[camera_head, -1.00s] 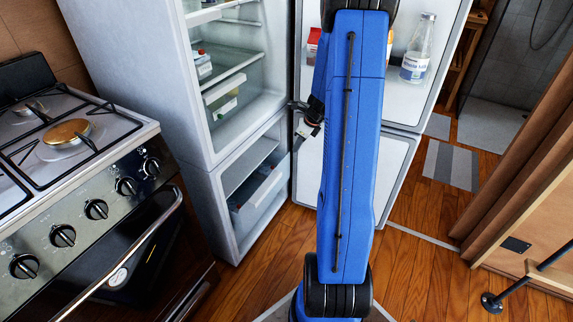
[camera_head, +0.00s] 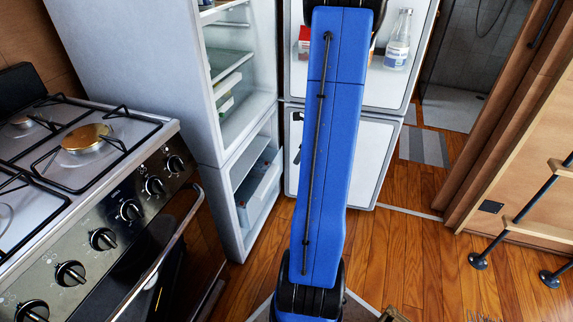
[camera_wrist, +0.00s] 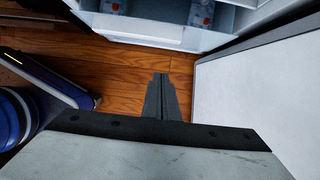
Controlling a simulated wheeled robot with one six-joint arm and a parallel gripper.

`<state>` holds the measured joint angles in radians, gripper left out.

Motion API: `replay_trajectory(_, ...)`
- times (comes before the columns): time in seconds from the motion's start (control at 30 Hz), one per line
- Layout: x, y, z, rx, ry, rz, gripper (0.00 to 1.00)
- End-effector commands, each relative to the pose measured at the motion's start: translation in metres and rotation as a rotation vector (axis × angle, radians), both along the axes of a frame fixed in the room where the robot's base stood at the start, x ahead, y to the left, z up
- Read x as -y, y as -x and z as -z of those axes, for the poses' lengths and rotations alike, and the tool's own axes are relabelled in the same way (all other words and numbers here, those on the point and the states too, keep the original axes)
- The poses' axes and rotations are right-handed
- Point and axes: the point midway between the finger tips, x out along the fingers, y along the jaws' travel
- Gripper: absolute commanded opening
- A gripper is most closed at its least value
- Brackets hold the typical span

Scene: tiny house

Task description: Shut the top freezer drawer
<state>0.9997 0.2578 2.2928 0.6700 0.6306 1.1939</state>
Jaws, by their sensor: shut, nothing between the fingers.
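The open freezer compartment (camera_head: 246,215) is the lower part of the white fridge. A pale drawer (camera_head: 262,192) with items in it shows inside; I cannot tell how far it sticks out. In the wrist view, a white drawer front (camera_wrist: 150,30) crosses the top, with red-and-blue patterned packs (camera_wrist: 200,14) behind it. My gripper (camera_wrist: 164,78) is shut and empty, over the wood floor and apart from the drawer front in the picture. It is hidden behind my blue arm in the head view.
The open freezer door (camera_head: 368,160) stands at the right of the compartment and fills the right of the wrist view (camera_wrist: 262,100). The upper fridge door (camera_head: 408,85) is open too, with a bottle (camera_head: 398,42). The stove (camera_head: 95,190) is at left.

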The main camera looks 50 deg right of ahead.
Motion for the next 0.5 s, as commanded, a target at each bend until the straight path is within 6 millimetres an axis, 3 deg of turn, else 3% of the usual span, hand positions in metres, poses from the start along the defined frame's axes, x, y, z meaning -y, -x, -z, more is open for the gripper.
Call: replay_trajectory(0.5, -0.012, -0.028, 0.076, -0.002, -0.003, 0.0, 0.0)
